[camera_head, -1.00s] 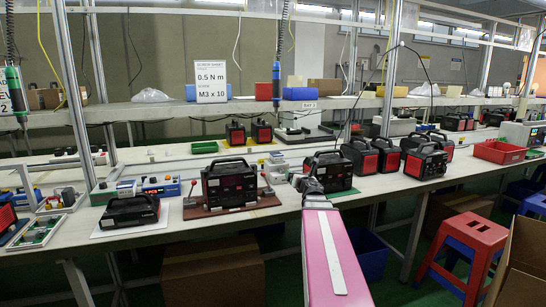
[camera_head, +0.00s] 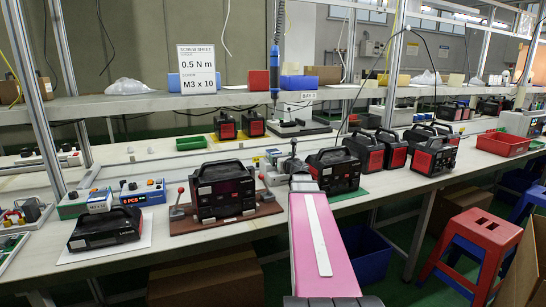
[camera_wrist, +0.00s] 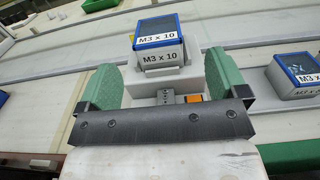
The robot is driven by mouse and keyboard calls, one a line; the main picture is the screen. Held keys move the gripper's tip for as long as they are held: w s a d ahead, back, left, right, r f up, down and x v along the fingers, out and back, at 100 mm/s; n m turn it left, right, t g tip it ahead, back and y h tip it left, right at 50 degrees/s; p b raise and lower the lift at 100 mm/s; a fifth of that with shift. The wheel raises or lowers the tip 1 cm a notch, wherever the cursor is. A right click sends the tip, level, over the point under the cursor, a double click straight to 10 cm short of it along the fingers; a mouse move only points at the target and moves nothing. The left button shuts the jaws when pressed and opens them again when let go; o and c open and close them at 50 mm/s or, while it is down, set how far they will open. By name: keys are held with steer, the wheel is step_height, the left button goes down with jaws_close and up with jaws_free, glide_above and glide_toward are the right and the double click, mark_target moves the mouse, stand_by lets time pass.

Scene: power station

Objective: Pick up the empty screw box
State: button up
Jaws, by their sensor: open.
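In the wrist view a grey screw box (camera_wrist: 157,53) with a blue rim and an "M3 x 10" label sits just ahead of my gripper (camera_wrist: 161,73), roughly in line with the gap. Its inside looks plain grey-blue, but I cannot tell surely whether it is empty. A second box (camera_wrist: 299,74) with the same label sits to the right, with small bright specks inside. My gripper is open, its green pads wide apart, and nothing is held. In the head view my gripper's end (camera_head: 293,168) is over the bench, and the boxes there are too small to make out.
A black and red power station (camera_head: 222,190) stands on a brown fixture left of my arm, and another (camera_head: 336,170) stands close on the right. A shelf (camera_head: 110,103) with blue and red bins runs above the bench. A red stool (camera_head: 475,245) stands at right.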

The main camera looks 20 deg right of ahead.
mark_target(276, 154)
steer(key=w, duration=0.7)
steer(key=shift+w+a+r, duration=0.1)
steer(key=shift+w+a, duration=0.2)
steer(key=shift+w, duration=0.05)
steer(key=shift+s, duration=0.1)
steer(key=c, duration=1)
